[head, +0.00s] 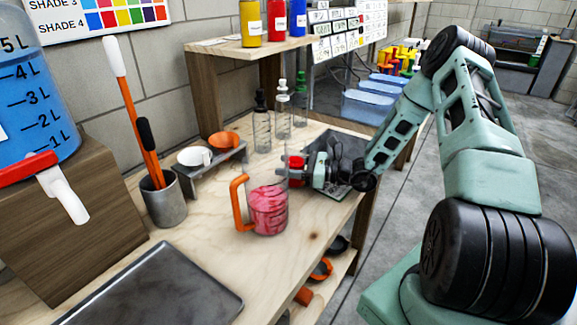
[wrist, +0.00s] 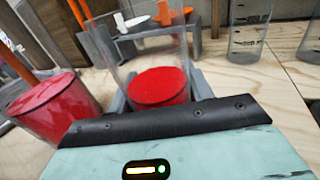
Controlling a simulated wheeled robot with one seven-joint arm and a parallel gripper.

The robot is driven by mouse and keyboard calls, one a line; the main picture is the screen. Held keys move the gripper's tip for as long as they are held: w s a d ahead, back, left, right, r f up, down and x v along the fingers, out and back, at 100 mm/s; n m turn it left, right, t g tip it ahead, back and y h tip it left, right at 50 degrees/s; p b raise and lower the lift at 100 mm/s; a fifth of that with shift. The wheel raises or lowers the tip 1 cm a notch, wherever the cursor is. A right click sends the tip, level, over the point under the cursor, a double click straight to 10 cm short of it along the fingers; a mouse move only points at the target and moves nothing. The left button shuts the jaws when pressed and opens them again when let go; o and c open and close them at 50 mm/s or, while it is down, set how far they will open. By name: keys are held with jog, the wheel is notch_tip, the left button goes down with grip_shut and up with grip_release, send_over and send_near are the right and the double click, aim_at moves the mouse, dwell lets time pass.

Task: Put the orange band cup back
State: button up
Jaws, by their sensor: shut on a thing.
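My gripper (head: 299,174) is above the right part of the wooden bench. It is shut on a clear cup (wrist: 152,55) holding red contents, which shows between the fingers in the wrist view. In the head view the cup's red part (head: 295,163) shows at the fingers. I cannot make out an orange band on it. A jug with an orange handle (head: 268,210) and red contents stands in front of the gripper.
Clear bottles (head: 262,128) stand behind the gripper. A dark tray (head: 346,150) lies under and beyond it. A metal pot with tools (head: 163,202) and a dark tray (head: 155,290) are at left. Bare bench lies around the jug.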

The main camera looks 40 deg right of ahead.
jog(key=shift+f, duration=0.1)
jog(key=o, duration=1.1)
jog(key=shift+o, duration=0.2)
jog(key=shift+r, duration=0.2)
jog(key=b+v, duration=0.1)
jog(key=v, duration=1.1)
jog(key=shift+f, duration=0.1)
jog(key=shift+d, duration=0.1)
